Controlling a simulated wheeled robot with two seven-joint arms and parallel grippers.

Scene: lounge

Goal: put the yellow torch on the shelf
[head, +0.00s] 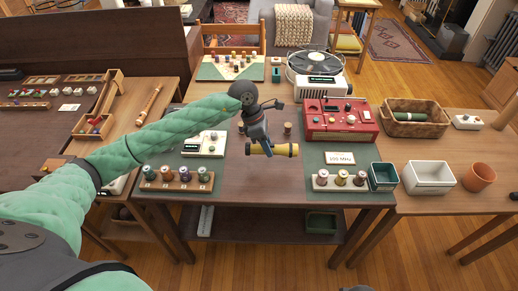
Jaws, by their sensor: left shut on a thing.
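The yellow torch (284,150) lies level, with dark parts at its ends, over the middle of the central table. My left gripper (258,139) points down and is shut on the torch near its left part. I cannot tell for sure whether the torch touches the tabletop. A dark lower shelf (262,224) is under the central table, below the tabletop's front edge. My right gripper is not in view.
On the table (260,182) stand a red device (340,122), spool racks at the front left (178,185) and front right (340,188), and a dark green bin (383,176). The shelf holds a green tray (321,222) at right and a pale object (206,220) at left; its middle is clear.

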